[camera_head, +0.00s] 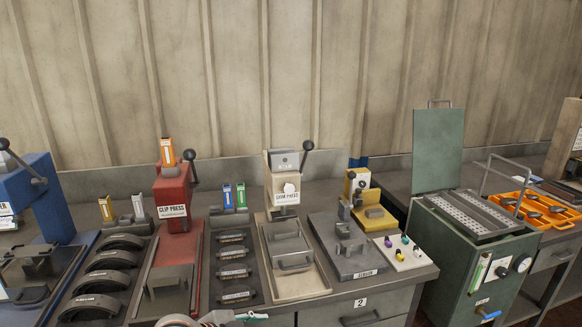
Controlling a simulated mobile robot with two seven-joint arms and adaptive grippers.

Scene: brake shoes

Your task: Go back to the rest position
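On the bench, several dark curved brake shoes (108,259) lie in a row on the left. Several smaller dark parts (235,273) lie in a tray right of the red clip press (173,197).
A beige press (284,180) and a grey fixture plate (347,250) stand at the centre. A blue press (45,200) is at far left. A green open-lidded machine (440,150) and an orange tray (557,219) are right. A wall closes off the back.

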